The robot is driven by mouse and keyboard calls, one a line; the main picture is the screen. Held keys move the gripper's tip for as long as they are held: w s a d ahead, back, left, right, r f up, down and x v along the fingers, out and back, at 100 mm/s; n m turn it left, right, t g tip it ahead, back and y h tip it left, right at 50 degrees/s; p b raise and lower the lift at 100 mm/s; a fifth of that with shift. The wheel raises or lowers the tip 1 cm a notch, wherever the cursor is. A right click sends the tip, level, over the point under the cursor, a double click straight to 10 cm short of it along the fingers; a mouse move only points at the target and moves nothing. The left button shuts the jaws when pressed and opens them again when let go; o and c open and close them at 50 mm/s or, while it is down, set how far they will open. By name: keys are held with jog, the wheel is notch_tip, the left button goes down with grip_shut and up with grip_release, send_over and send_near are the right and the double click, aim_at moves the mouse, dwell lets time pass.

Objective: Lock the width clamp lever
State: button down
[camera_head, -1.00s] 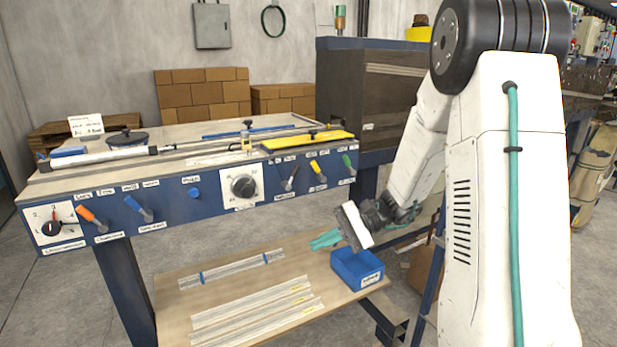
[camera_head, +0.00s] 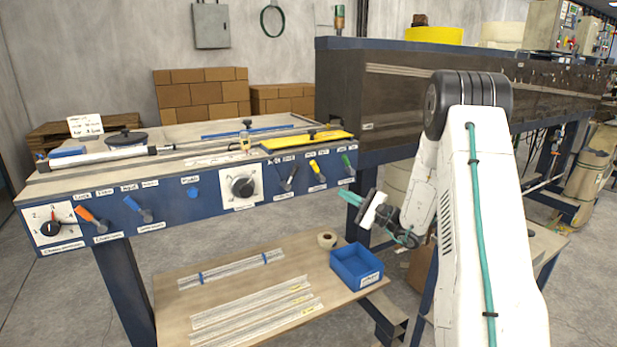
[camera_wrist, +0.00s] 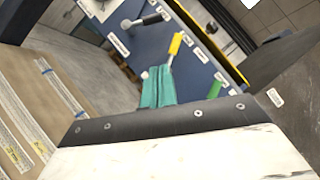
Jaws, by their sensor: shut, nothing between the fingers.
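The blue front panel (camera_head: 170,213) of the bench carries several levers: orange (camera_head: 91,215), blue (camera_head: 136,207), black (camera_head: 289,180), yellow (camera_head: 317,170) and green (camera_head: 347,163). Their labels are too small to read, so I cannot tell which is the width clamp lever. My gripper (camera_head: 345,196) has teal fingers, shut and empty, just below the green lever. In the wrist view the shut fingers (camera_wrist: 157,88) point toward the yellow lever (camera_wrist: 175,46), with the black lever (camera_wrist: 148,20) beyond and the green lever (camera_wrist: 214,89) to the right. I see no clear contact with any lever.
Below is a wooden shelf (camera_head: 215,262) with clear strips, a tape roll (camera_head: 327,240) and a blue bin (camera_head: 357,266). A dial (camera_head: 242,186) sits left of the black lever. A large dark machine (camera_head: 345,95) stands behind, at right.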

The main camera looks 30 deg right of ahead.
aim_at(291, 174)
jog(key=x, duration=1)
jog(key=shift+w+a, duration=0.1)
jog(key=shift+w+a+r, duration=0.15)
jog(key=shift+a+r, duration=0.35)
jog(key=shift+a, duration=0.3)
jog(key=shift+w+a+r, duration=0.15)
jog(key=shift+a+r, duration=0.35)
jog(key=shift+a, duration=0.3)
